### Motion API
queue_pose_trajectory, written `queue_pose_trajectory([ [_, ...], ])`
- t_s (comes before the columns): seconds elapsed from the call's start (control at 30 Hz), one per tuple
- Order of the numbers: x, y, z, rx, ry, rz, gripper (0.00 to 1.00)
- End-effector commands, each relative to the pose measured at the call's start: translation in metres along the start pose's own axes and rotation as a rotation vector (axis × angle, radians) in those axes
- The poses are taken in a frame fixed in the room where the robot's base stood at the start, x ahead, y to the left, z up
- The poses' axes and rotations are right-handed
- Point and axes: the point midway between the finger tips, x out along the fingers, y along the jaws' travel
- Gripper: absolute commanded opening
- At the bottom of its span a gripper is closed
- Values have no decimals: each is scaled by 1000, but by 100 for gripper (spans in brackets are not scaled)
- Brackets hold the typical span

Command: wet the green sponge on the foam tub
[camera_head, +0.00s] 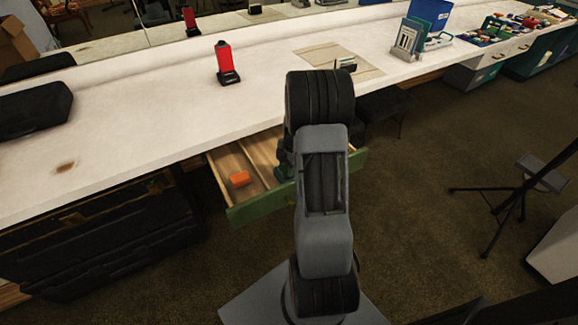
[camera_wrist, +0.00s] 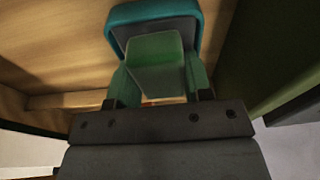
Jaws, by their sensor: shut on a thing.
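The green sponge (camera_wrist: 155,62) is a green block between the two fingers of my gripper (camera_wrist: 152,95), which is shut on it, in the wrist view. The foam tub (camera_wrist: 122,24), with a teal rim and a dark grey inside, lies behind the sponge in that view. The sponge overlaps the dark inside; I cannot tell whether they touch. In the head view my arm hides most of this, and only a bit of green (camera_head: 284,173) shows beside it inside the open drawer.
The open drawer (camera_head: 243,216) has a green front and wooden dividers. An orange block (camera_head: 239,179) lies in its left part. On the white counter (camera_head: 150,108) stand a red item on a black base (camera_head: 226,65) and a black case (camera_head: 35,108). A tripod (camera_head: 517,200) stands on the floor at right.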

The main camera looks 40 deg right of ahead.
Motion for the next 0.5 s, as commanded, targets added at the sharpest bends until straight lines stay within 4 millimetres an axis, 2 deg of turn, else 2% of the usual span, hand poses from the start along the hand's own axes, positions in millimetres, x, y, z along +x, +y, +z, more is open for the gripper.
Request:
queue_pose_trajectory([
  [0.17, -4, -1, -1, 0, 1, -3, 27],
  [0.5, -31, 0, -5, 0, 0, -1, 27],
])
